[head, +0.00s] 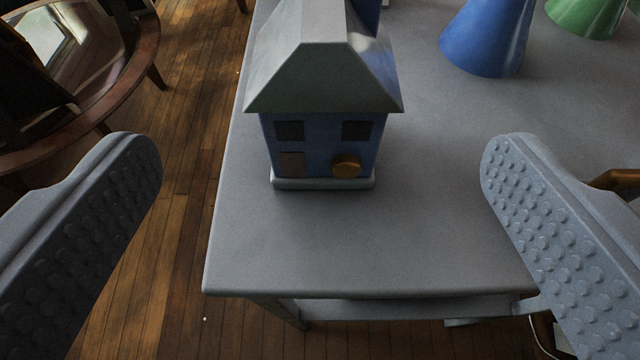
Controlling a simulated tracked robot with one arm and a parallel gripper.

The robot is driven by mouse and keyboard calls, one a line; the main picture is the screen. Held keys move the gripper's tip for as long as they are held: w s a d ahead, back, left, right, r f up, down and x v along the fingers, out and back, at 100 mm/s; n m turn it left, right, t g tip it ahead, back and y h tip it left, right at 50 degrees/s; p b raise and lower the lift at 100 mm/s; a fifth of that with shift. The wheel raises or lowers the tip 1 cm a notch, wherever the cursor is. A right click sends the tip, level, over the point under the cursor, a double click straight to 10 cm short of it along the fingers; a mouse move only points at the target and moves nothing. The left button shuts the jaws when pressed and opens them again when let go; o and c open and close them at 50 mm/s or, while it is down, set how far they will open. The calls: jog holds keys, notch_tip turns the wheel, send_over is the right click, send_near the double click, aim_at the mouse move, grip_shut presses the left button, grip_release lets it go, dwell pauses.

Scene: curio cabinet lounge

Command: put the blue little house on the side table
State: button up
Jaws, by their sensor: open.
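The blue little house (322,135) has a grey roof, dark windows and a pale base. It stands upright on a grey table (430,240), close to the table's left edge. My gripper (322,150) is open, with one studded finger at the left of the picture and one at the right. The house shows between the fingers, farther off, and neither finger touches it. I cannot tell whether this grey table is the side table. A round wooden table with a glassy top (75,60) stands at the upper left.
A blue cone-shaped thing (487,38) and a green one (588,14) stand on the grey table at the upper right. Part of another blue thing (367,14) shows behind the house. The table top in front of the house is clear. Wooden floor (190,130) lies to the left.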

jog(key=shift+v, duration=1.1)
jog(key=w+a+r+h, duration=0.1)
jog(key=a+r, duration=0.1)
jog(key=r, duration=1.3)
jog(key=w+a+r+h, duration=0.2)
jog(key=r, duration=1.3)
jog(key=s+a+r+t+y, duration=0.1)
jog(key=s+a+r, duration=0.6)
jog(key=r, duration=0.4)
jog(key=s+a+r+y, duration=0.1)
jog(key=s+a+r, duration=0.6)
jog(key=r, duration=0.5)
jog(key=shift+a+t+y, duration=0.3)
jog(key=shift+a+t, duration=0.1)
jog(key=shift+a, duration=0.1)
jog(key=shift+r, duration=0.25)
